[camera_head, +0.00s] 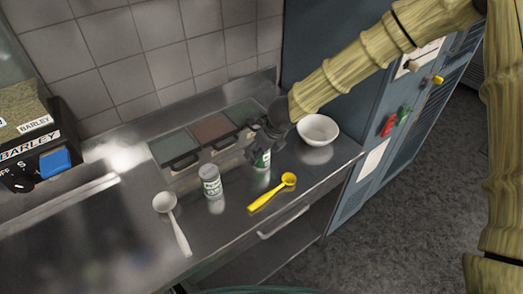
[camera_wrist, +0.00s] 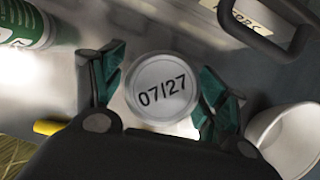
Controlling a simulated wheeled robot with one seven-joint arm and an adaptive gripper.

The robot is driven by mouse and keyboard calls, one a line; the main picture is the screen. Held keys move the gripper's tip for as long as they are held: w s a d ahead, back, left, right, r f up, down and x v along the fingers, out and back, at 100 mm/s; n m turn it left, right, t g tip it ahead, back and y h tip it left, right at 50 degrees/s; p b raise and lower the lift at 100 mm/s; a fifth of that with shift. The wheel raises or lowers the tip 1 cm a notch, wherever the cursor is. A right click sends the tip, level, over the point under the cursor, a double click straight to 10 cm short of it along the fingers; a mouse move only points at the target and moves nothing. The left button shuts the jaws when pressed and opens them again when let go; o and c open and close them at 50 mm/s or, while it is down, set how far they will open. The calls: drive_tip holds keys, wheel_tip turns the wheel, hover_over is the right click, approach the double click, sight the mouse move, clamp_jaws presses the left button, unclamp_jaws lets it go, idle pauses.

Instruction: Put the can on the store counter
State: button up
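A green and white can (camera_head: 262,160) stands upright on the steel counter (camera_head: 120,240), partly hidden under my gripper (camera_head: 262,145). In the wrist view its round metal lid, marked "07/27" (camera_wrist: 162,88), lies between the two green-padded fingers of my gripper (camera_wrist: 160,92). The fingers are open, one on each side of the can, with narrow gaps visible beside the lid. A second, pale can (camera_head: 210,182) with a green label stands upright to the left. A can with a green and white side also shows at the top left of the wrist view (camera_wrist: 25,25).
A yellow scoop (camera_head: 271,193) lies in front of the gripped area, and a white ladle (camera_head: 172,220) lies to the left. A white bowl (camera_head: 318,130) stands right of my gripper. Lidded bins (camera_head: 175,148) line the back; a blue cabinet (camera_head: 350,120) stands right.

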drive_tip(key=shift+d+r, duration=0.1)
drive_tip(key=shift+r, duration=0.4)
drive_tip(key=v, duration=1.1)
drive_tip(key=shift+b, duration=0.35)
